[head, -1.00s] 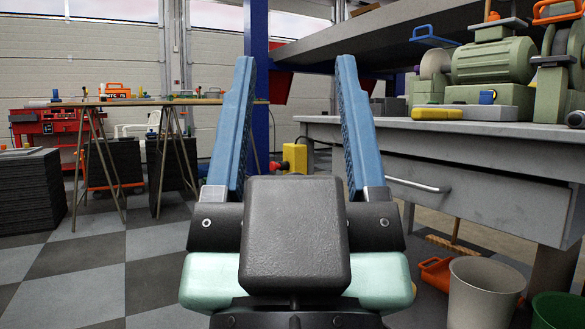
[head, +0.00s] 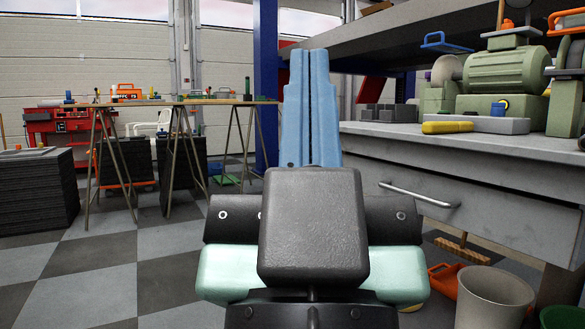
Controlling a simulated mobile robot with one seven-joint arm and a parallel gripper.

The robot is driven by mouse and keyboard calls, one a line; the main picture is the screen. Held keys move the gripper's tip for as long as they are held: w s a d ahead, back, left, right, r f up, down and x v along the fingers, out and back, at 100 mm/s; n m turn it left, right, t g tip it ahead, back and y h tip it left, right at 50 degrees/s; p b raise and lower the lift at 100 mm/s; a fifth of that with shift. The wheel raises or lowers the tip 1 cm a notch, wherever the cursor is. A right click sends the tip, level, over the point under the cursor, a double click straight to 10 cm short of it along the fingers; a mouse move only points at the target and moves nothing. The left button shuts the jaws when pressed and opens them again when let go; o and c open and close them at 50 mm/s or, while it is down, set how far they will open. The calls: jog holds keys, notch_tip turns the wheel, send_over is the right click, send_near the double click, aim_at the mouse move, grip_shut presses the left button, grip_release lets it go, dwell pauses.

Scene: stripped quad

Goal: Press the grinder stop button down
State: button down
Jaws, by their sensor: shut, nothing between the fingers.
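The green bench grinder (head: 499,75) stands on the grey workbench (head: 470,146) at the right of the head view. A small blue rounded piece (head: 499,108) shows low on the grinder's front; I cannot tell if it is the stop button. An orange knob (head: 508,24) shows at the grinder's top. My gripper (head: 309,52) is in the middle of the view, its two blue fingers together and empty. It appears left of the grinder and apart from it.
A yellow object (head: 447,127) and a grey slab (head: 493,123) lie in front of the grinder. A drawer handle (head: 420,196) juts from the bench front. A bin (head: 494,297) stands below. A trestle table (head: 165,103) is at the back left. Checkered floor is open at left.

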notch_tip(320, 180, up, 28)
jog(key=p, duration=2.6)
jog(key=shift+r, duration=0.15)
